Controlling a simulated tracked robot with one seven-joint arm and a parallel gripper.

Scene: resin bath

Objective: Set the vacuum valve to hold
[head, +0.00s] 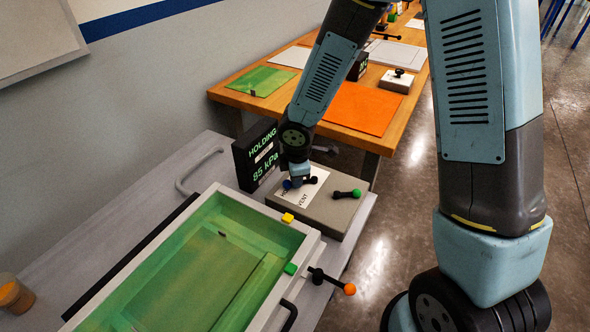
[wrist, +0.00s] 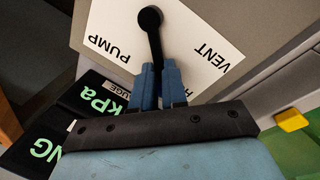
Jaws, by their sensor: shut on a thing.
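The vacuum valve's black lever (wrist: 155,45) runs from its round pivot (wrist: 150,18) down between my fingers in the wrist view. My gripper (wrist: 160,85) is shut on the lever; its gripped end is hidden. The white valve label (wrist: 110,40) shows PUMP on one side and VENT on the other. A third word, mostly covered, starts with H beside my fingers, and the lever points toward that side. In the head view my gripper (head: 296,182) is at the grey valve box (head: 326,222). The black display (head: 256,152) reads HOLDING, 85 kPa.
A lever with a green knob (head: 357,193) is on the same box. The green resin bath (head: 307,240) is in front, with yellow (head: 287,218) and green blocks on its rim and an orange-knobbed lever (head: 349,289) beside it. A wooden table (head: 236,98) stands behind.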

